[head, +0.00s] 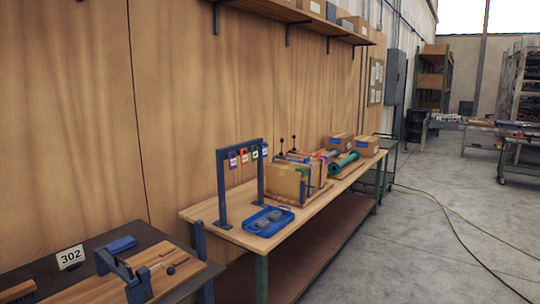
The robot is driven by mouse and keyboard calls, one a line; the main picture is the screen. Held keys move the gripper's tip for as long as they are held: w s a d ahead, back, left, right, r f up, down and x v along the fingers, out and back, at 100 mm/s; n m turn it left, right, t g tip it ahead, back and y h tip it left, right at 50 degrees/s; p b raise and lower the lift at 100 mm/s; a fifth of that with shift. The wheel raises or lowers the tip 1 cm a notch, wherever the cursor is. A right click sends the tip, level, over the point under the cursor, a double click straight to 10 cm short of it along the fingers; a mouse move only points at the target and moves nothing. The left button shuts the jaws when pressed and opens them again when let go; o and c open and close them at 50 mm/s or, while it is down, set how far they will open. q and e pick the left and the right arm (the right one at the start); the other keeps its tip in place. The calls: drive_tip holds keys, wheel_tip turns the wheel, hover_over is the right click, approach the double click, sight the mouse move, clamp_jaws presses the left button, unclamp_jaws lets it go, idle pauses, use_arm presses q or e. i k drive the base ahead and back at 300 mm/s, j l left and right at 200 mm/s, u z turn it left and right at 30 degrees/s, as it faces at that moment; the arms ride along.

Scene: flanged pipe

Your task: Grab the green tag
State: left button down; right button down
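A small green tag (254,152) hangs in a row of coloured tags under the crossbar of a dark blue rack (222,185). A purple tag (232,160) and an orange-red tag (243,156) hang to its left, and another tag (264,149) hangs to its right. The tags are small here, so their details are hard to tell. The rack stands upright on a wooden workbench (300,222). Neither of my grippers is in view.
A blue tray (268,221) with grey parts sits before the rack. Cardboard boxes (283,180) and a green flanged pipe (343,164) lie farther along the bench.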

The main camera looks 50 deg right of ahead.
sight(254, 154)
drive_tip(key=z, duration=1.5)
drive_tip(key=i+l, duration=0.25)
drive_tip(key=i, duration=0.25)
drive_tip(key=i+l, duration=0.2)
drive_tip(key=i, duration=0.3)
drive_tip(key=i+l, duration=0.25)
drive_tip(key=i, duration=0.2)
drive_tip(key=i+l, duration=0.25)
drive_tip(key=i, duration=0.25)
drive_tip(key=i+l, duration=0.2)
drive_tip(key=i, duration=0.3)
drive_tip(key=i+l, duration=0.25)
drive_tip(key=i, duration=0.25)
drive_tip(key=i+l, duration=0.25)
drive_tip(key=i, duration=0.2)
drive_tip(key=z, duration=0.05)
